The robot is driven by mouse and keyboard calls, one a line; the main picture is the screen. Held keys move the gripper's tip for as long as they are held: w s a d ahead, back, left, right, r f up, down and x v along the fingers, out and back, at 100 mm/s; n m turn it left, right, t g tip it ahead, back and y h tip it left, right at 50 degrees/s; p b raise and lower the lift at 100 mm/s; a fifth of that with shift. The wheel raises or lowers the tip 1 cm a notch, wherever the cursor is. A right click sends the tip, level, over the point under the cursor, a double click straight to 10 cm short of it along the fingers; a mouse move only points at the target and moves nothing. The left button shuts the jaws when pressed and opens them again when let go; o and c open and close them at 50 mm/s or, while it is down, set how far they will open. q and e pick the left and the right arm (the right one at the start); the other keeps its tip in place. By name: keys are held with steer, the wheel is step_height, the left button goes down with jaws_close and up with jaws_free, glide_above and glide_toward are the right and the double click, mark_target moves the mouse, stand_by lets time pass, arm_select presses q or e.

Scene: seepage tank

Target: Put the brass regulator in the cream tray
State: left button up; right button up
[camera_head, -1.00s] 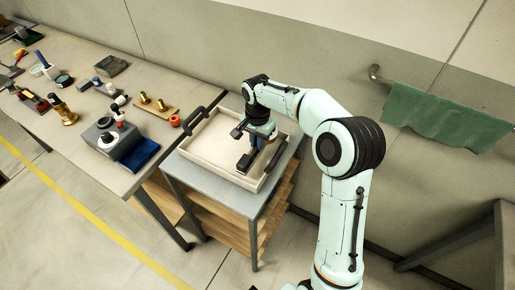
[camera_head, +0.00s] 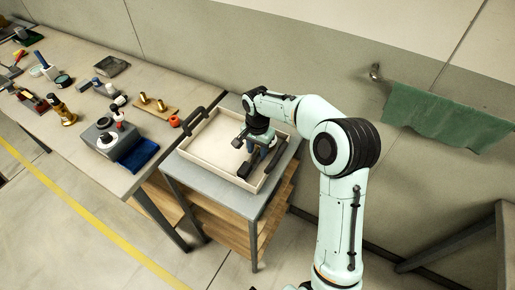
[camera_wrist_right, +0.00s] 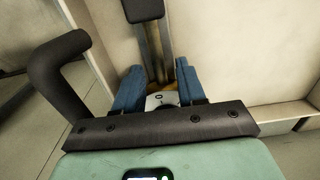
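The cream tray (camera_head: 207,158) stands on a small grey-topped trolley in the head view; its pale floor and wall also show in the right wrist view (camera_wrist_right: 240,50). My right gripper (camera_head: 262,151) points down inside the tray, towards its right side. In the right wrist view its blue fingers (camera_wrist_right: 158,84) stand either side of the brass regulator (camera_wrist_right: 166,87), which shows as a bit of brass with a pale round part. It fills the gap and looks gripped; most of it is hidden. Whether it touches the tray floor cannot be seen. My left gripper is not in view.
The tray has a dark handle (camera_head: 190,121) at its left; one shows in the right wrist view (camera_wrist_right: 55,60). The workbench at left holds a grey block (camera_head: 105,140), a blue cloth (camera_head: 139,154), an orange ring (camera_head: 174,121) and a brass-coloured fitting (camera_head: 68,118). The tray's left half is clear.

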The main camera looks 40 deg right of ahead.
mark_target(257, 151)
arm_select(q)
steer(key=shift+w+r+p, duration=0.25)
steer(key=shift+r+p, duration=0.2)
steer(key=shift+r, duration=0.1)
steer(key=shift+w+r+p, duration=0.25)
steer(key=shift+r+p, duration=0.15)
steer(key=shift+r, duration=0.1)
arm_select(e)
step_height(257, 151, up, 12)
steer(key=shift+r, duration=0.2)
